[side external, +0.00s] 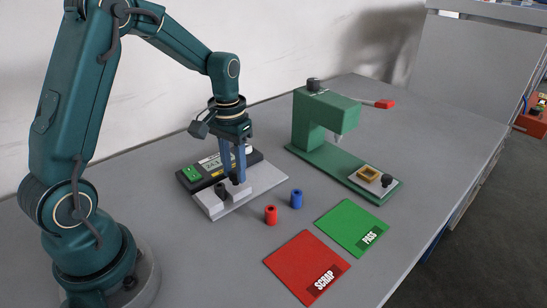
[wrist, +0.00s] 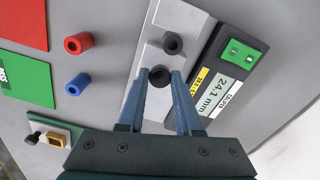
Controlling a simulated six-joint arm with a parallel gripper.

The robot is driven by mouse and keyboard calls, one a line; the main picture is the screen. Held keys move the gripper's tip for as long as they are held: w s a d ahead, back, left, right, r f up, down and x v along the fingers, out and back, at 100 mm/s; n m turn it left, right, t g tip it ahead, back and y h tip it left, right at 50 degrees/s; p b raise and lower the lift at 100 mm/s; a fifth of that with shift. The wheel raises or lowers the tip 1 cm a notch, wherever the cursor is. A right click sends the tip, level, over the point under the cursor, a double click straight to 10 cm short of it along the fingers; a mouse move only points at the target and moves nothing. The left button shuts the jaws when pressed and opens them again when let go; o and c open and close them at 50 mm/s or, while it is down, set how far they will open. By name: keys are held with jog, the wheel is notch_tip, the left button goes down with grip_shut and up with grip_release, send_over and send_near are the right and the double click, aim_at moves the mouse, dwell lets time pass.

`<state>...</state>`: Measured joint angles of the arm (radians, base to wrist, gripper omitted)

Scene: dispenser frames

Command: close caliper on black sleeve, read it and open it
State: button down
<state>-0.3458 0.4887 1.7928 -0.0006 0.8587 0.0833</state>
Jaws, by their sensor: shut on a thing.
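The caliper has a light grey bed (side external: 212,209) and a dark housing beside it. Its display (wrist: 223,91) reads 24.1 mm in the wrist view. The black sleeve (wrist: 173,43) stands upright on the grey bed; it also shows in the side view (side external: 221,189). My gripper (wrist: 160,80) points down over the caliper, its blue fingers shut on a round black knob (wrist: 159,73) beside the sleeve. In the side view the fingers (side external: 236,178) partly hide the knob. I cannot tell whether the jaws touch the sleeve.
A red sleeve (side external: 271,215) and a blue sleeve (side external: 296,199) stand in front of the caliper. A red SCRAP mat (side external: 300,265) and a green PASS mat (side external: 352,226) lie nearer the front edge. A green press-like stand (side external: 325,118) with a yellow square piece (side external: 368,173) is to the right.

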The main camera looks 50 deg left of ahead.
aim_at(235, 173)
jog(key=c, duration=0.6)
grip_release()
jog(key=shift+r, duration=0.1)
jog(key=shift+r, duration=2.5)
